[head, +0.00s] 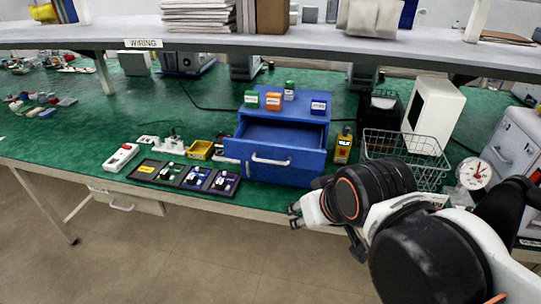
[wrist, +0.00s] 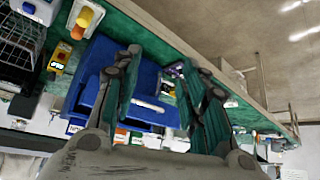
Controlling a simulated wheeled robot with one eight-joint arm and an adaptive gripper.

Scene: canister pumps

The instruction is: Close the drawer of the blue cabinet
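The blue cabinet (head: 325,130) stands on the green bench top in the middle of the head view. Its drawer (head: 262,166) is pulled out toward the front edge, with its empty-looking inside showing and a white bar handle (head: 271,160) on its front. In the wrist view the blue drawer (wrist: 92,72) and the handle (wrist: 147,105) show past my fingers. My gripper (head: 293,215) is in front of the bench edge, low and to the right of the drawer, apart from it. In the wrist view my gripper (wrist: 160,90) has its fingers spread with nothing between them.
Small coloured boxes (head: 273,101) stand on the cabinet. A yellow meter (head: 343,146) and a wire basket (head: 400,155) are to its right. A shelf (head: 250,42) runs above. The floor in front is clear.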

